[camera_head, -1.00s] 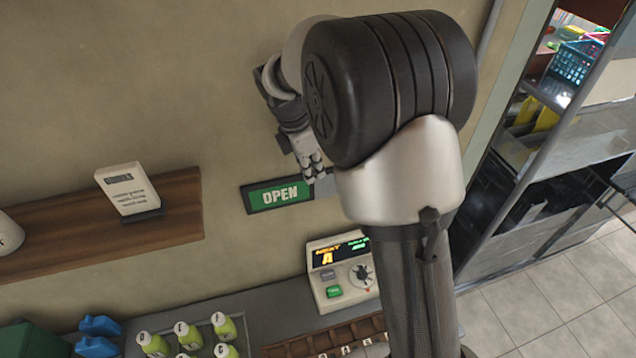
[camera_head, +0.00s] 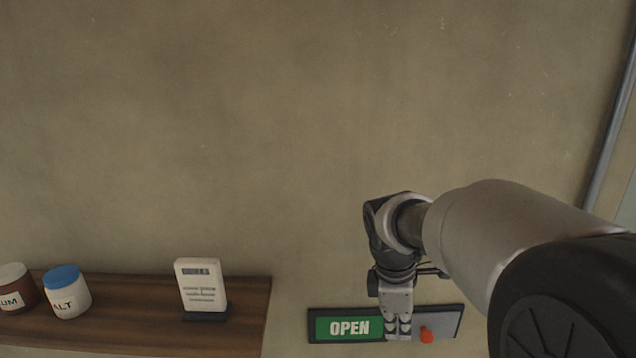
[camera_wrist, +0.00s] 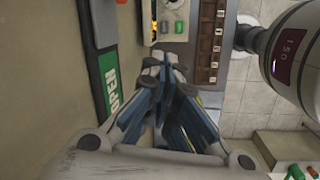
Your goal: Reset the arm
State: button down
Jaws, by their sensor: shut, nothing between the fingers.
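My gripper (camera_head: 398,328) is in front of the wall, at the wall sign with the green OPEN panel (camera_head: 349,328). It covers part of the sign between the green panel and a grey plate with a red knob (camera_head: 427,335). I cannot tell whether it touches the sign. In the wrist view my gripper (camera_wrist: 172,75) points away from the camera, its fingers together with nothing between them. The green OPEN panel (camera_wrist: 110,80) lies to its left there.
The wrist view shows a control box (camera_wrist: 170,20) and a compartmented tray (camera_wrist: 212,40) beyond the fingers. The upper wall is clear.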

jog(key=s+f+m+t+y+b, duration=0.1)
jog(key=s+f+m+b, duration=0.6)
jog(key=s+f+b, duration=0.2)
jog(key=s+a+f+m+t+y+b, duration=0.1)
jog(key=s+f+m+t+b, duration=0.1)
jog(key=s+f+m+b, duration=0.6)
jog(key=s+b, duration=0.1)
jog(key=s, duration=0.5)
jog(key=shift+s+a+f+b, duration=0.2)
jog(key=shift+a+f+b, duration=0.1)
jog(key=shift+f+b, duration=0.1)
